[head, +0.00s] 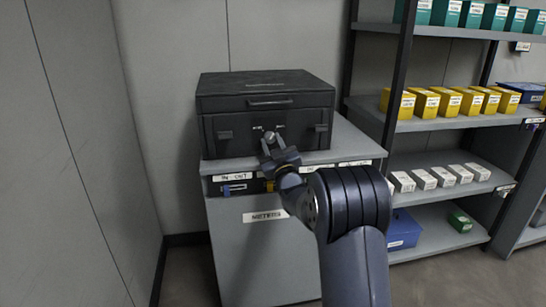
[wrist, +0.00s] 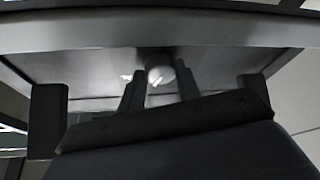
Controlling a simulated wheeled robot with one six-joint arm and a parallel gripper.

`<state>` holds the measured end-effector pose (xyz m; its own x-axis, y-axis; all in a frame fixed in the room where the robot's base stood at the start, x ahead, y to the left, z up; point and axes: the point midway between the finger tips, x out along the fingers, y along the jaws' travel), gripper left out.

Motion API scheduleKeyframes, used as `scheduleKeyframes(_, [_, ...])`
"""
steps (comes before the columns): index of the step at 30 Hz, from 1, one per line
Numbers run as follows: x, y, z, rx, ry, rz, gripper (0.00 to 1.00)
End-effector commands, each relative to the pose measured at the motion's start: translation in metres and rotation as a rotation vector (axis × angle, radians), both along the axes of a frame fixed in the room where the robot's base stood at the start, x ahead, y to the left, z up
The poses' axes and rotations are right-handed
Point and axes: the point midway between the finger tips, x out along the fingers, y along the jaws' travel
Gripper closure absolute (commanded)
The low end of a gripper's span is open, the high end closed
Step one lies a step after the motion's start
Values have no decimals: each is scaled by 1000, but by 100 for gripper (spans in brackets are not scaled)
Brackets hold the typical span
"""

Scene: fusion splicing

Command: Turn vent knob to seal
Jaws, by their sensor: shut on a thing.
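The vent knob (head: 270,137) is a small light grey knob on the front of a black case (head: 225,122). Small white labels sit at both sides of it. In the wrist view the knob (wrist: 160,75) is a round pale disc with a white mark, between my two fingertips. My gripper (head: 271,148) reaches the case front from below and is shut on the knob. In the wrist view both fingers of my gripper (wrist: 158,82) flank the knob. The knob's exact angle is hard to read.
The case stands closed on a grey cabinet (head: 245,245) with labelled slots along its top front edge. A shelf rack (head: 450,122) with yellow, white and teal boxes stands to the right. A blue bin (head: 403,232) sits low on it. A wall is close on the left.

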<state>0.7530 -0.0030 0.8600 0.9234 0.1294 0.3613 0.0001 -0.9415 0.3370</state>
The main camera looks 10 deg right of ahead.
Motion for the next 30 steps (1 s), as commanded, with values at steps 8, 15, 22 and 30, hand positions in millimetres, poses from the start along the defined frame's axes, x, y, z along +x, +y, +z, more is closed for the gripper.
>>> scheduleKeyframes(8, [0,3,-6,207,2,1,91])
scheduleKeyframes(15, [0,3,-4,313,4,0,91])
scheduleKeyframes(22, [0,3,-3,355,4,0,91])
scheduleKeyframes(30, [0,3,-2,361,4,-1,91])
